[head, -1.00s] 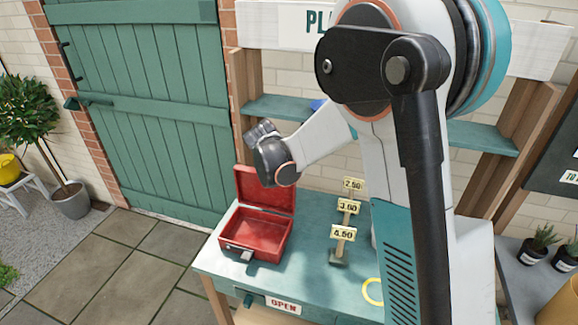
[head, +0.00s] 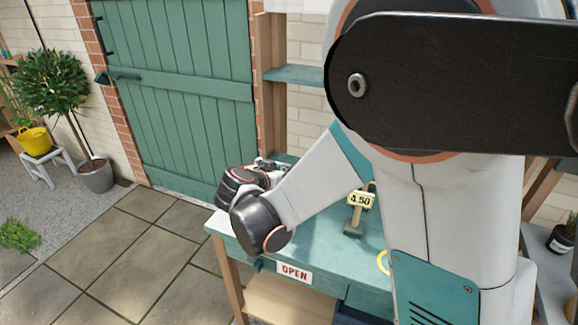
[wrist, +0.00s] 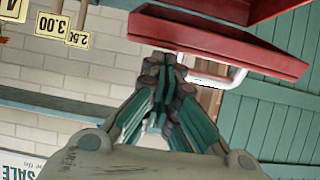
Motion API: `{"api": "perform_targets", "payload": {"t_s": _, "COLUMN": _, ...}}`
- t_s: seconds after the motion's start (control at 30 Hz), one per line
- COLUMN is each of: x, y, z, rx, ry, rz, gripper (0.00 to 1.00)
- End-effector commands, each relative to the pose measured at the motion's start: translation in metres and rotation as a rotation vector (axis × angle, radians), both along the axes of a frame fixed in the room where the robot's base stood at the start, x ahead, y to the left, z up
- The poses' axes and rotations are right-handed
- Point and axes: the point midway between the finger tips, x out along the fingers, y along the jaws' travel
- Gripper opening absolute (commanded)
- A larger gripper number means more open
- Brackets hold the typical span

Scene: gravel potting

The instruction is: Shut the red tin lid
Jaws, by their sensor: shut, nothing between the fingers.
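The red tin shows in the wrist view, which looks upside down. Its open lid (wrist: 215,45) is a tilted red panel at top centre and right, with a part of the red tin body (wrist: 225,8) above it at the frame's edge. My gripper (wrist: 168,62) is shut and empty, its fingertips at the lid's outer edge near its left corner. I cannot tell whether they touch it. In the head view my wrist and arm hide the tin over the teal table (head: 325,262).
An OPEN sign (head: 294,272) hangs on the front edge. A green door (head: 185,100) is behind; paving left of the table is clear.

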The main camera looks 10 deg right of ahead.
Motion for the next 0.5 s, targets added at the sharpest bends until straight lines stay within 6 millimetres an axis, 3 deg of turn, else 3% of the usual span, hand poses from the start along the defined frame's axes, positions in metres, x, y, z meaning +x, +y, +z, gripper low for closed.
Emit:
{"api": "perform_targets", "payload": {"t_s": 0.03, "x": -0.006, "y": 0.005, "z": -0.012, "rx": -0.001, "ry": 0.001, "rz": 0.002, "gripper": 0.00}}
{"api": "perform_targets", "payload": {"t_s": 0.5, "x": -0.038, "y": 0.027, "z": -0.077, "rx": -0.001, "ry": 0.001, "rz": 0.000, "gripper": 0.00}}
